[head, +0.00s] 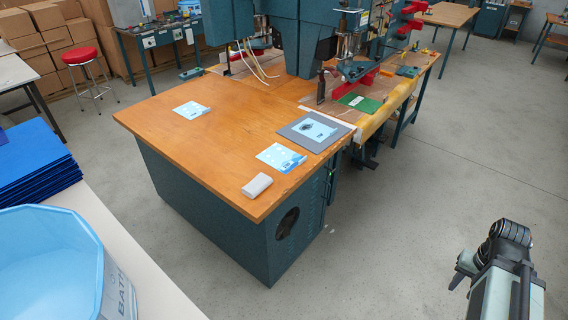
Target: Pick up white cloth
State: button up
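A small white folded item (257,185), which looks like the white cloth, lies near the front edge of the orange-brown wooden tabletop (230,130). It is a compact rounded block, lying flat, with nothing on it. My arm shows at the lower right over the floor, and my gripper (461,276) is at its left side. It is well apart from the table and the cloth. The fingers are small and partly hidden, so I cannot tell whether they are open.
Blue-white printed sheets (281,157) and a grey mat (313,131) lie near the cloth. A welding machine (300,35) stands at the table's back. A light blue tub (50,265) and blue stacked sheets (35,165) are at left. The floor (420,200) right of the table is clear.

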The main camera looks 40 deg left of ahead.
aim_at(260, 182)
jog(key=i, duration=2.1)
jog(key=u, duration=4.6)
jog(key=i, duration=1.05)
jog(key=z, duration=0.05)
